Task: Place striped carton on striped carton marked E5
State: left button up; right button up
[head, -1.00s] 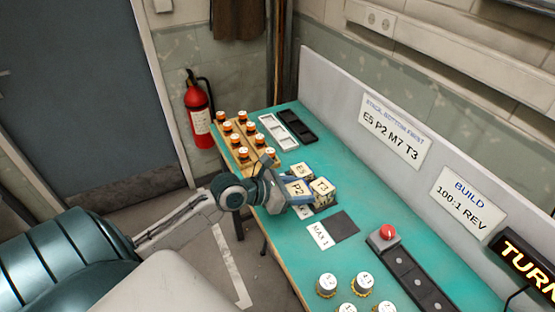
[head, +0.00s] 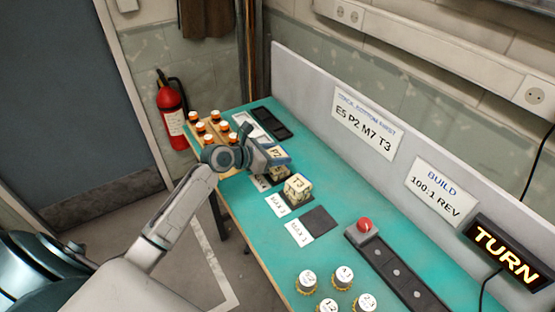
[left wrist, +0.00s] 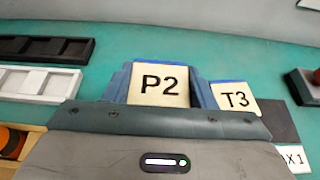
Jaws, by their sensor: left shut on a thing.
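My left gripper (head: 272,155) is shut on the carton marked P2 (head: 276,153), a cream block with a black label, and holds it up above the bench. P2 also shows between the fingers in the left wrist view (left wrist: 159,85). Just below it in the head view, a carton (head: 281,172) is mostly hidden by the gripper; its label cannot be read, and it stands where E5 stood earlier. The carton marked T3 (head: 297,187) stands to the right, apart from the gripper. My right gripper is not in view.
A dark mat (head: 319,220) lies bare beside T3. Black and white trays (head: 270,122) and a wooden rack of orange-bodied pieces (head: 214,128) are at the far left. A red button (head: 364,225) and several white-topped pieces (head: 307,281) are nearer. A sign reads E5 P2 M7 T3 (head: 365,123).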

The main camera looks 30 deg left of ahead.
pick_arm(q)
jog(key=shift+w+a, duration=0.15)
jog(key=shift+w, duration=0.25)
jog(key=shift+f, duration=1.8)
jog(key=shift+p, duration=0.3)
jog(key=o, duration=1)
jog(key=shift+f, duration=0.1)
jog(key=shift+c, duration=0.2)
jog(key=v, duration=1.2)
jog(key=shift+b, duration=0.45)
